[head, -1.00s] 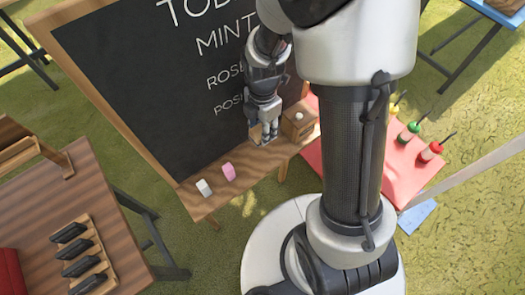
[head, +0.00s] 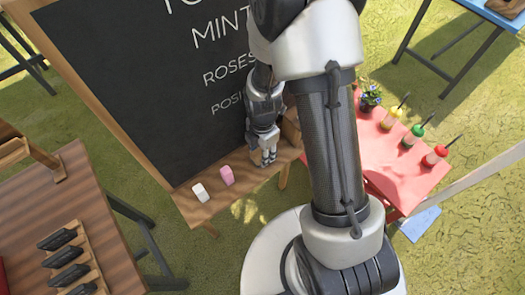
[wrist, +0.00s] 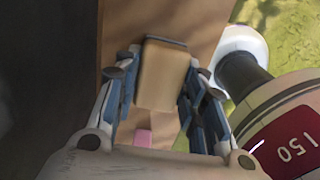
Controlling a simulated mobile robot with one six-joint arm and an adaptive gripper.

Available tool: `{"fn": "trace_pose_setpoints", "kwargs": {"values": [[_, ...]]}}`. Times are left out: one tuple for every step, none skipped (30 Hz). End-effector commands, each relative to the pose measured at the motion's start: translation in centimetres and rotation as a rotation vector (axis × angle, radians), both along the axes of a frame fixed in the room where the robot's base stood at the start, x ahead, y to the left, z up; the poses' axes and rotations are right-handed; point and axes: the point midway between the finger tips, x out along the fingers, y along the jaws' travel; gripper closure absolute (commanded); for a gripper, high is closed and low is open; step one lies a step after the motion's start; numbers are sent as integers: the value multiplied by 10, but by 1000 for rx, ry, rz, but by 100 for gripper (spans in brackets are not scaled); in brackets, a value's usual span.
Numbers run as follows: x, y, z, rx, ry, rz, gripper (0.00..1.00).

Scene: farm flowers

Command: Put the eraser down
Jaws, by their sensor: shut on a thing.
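My gripper (head: 265,160) is low over the wooden ledge (head: 240,187) at the foot of the chalkboard (head: 150,90). In the wrist view, my gripper (wrist: 160,105) is shut on the eraser (wrist: 163,75), a tan block with a thin dark strip along its far edge. The eraser lies between the two blue-grey fingers. In the head view the fingers hide most of it, and I cannot tell whether it touches the ledge.
The pink block also shows in the wrist view (wrist: 143,138). A red table (head: 400,178) holds bottles.

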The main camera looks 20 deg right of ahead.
Motion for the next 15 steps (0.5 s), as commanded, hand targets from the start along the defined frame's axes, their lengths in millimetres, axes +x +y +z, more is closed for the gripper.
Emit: {"fn": "trace_pose_setpoints", "kwargs": {"values": [[0,0,0,0,0,0,92],[0,0,-1,0,0,0,92],[0,0,-3,0,0,0,92],[0,0,-2,0,0,0,60],[0,0,-2,0,0,0,58],[0,0,-1,0,0,0,56],[0,0,-1,0,0,0,54],[0,0,-1,0,0,0,52],[0,0,-1,0,0,0,49],[0,0,-1,0,0,0,47],[0,0,-1,0,0,0,45],[0,0,-1,0,0,0,42],[0,0,-1,0,0,0,42],[0,0,-1,0,0,0,42],[0,0,-1,0,0,0,42]]}}
